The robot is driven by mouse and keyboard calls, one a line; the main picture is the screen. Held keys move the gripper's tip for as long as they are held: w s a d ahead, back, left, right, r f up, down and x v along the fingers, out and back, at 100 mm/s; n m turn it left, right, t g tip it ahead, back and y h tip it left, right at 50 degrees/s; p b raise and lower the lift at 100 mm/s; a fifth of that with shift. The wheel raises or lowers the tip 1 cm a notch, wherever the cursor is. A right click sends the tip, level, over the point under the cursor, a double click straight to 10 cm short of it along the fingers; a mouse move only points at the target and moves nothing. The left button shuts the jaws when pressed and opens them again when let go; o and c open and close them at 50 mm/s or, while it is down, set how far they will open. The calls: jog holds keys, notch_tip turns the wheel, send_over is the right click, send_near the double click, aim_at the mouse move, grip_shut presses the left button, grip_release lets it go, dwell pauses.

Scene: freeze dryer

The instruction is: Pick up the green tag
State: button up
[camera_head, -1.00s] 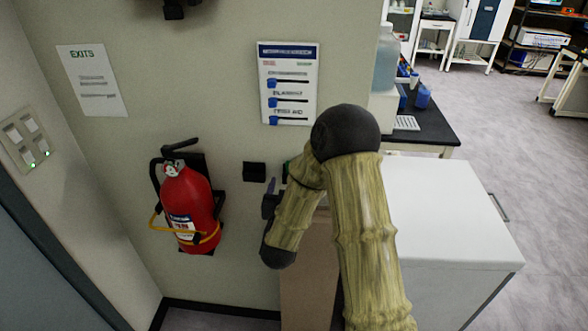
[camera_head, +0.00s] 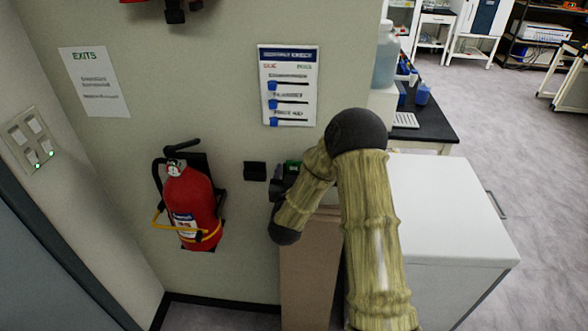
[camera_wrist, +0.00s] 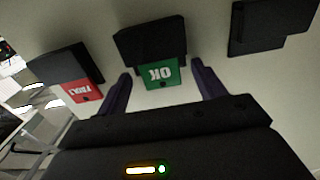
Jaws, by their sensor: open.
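The green tag (camera_wrist: 161,74) hangs from a black holder on the wall and shows white "OK" lettering, upside down in the wrist view. My gripper (camera_wrist: 158,78) is open, with one dark finger on each side of the green tag. I cannot tell whether the fingers touch it. In the head view a bit of the green tag (camera_head: 292,164) shows just above my gripper (camera_head: 283,178), which my arm partly hides.
A red tag (camera_wrist: 81,91) hangs from another black holder at the left in the wrist view. An empty black holder (camera_wrist: 268,24) is at the right. A fire extinguisher (camera_head: 190,205) hangs on the wall; a white cabinet (camera_head: 445,210) stands at right.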

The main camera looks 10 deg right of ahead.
dwell(0.4)
jog(key=c, duration=1.1)
jog(key=shift+o, duration=0.2)
jog(key=shift+r+p, duration=0.85)
jog(key=shift+r, duration=0.8)
jog(key=shift+s+a+r, duration=0.1)
jog(key=shift+s+a, duration=0.05)
jog(key=shift+s, duration=0.15)
jog(key=b, duration=0.3)
send_near(294, 155)
jog(key=v, duration=0.6)
jog(key=shift+s+r+p, duration=0.1)
jog(key=shift+r+p, duration=0.1)
jog(key=shift+p, duration=0.4)
